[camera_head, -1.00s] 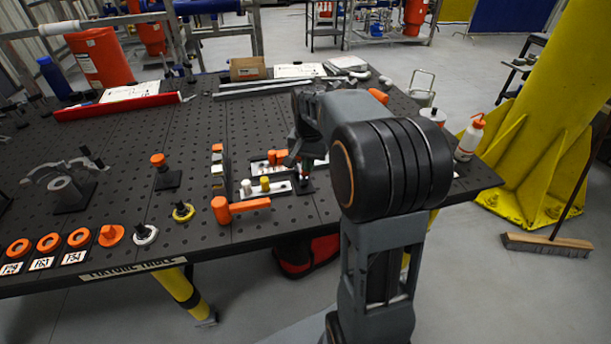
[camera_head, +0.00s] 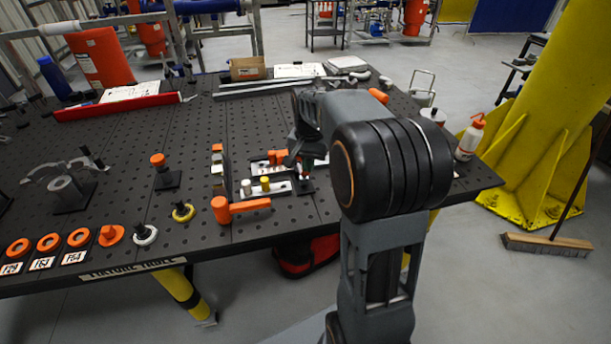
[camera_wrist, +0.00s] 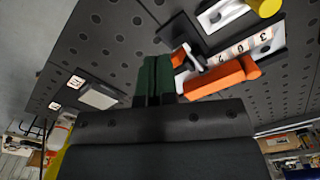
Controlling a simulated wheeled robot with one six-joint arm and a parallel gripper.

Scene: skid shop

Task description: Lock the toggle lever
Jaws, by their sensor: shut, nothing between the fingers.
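An orange-handled lever (camera_wrist: 222,78) lies low along a numbered plate on the table, right of my fingers in the wrist view. A metal piece at its near end sits close beside the fingers; I cannot tell whether they touch. In the head view, orange parts of this fixture (camera_head: 278,157) show just left of my gripper (camera_head: 304,170), partly hidden by the arm. My gripper (camera_wrist: 155,78) has its dark green fingers together, with nothing between them, low over the table.
The perforated black table (camera_head: 110,225) holds a yellow-topped peg (camera_head: 265,184), an orange T-handle (camera_head: 240,208) and an orange-capped post (camera_head: 158,161) to the left. Orange rings (camera_head: 48,242) line the front edge. A white bottle (camera_head: 469,138) stands at the right.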

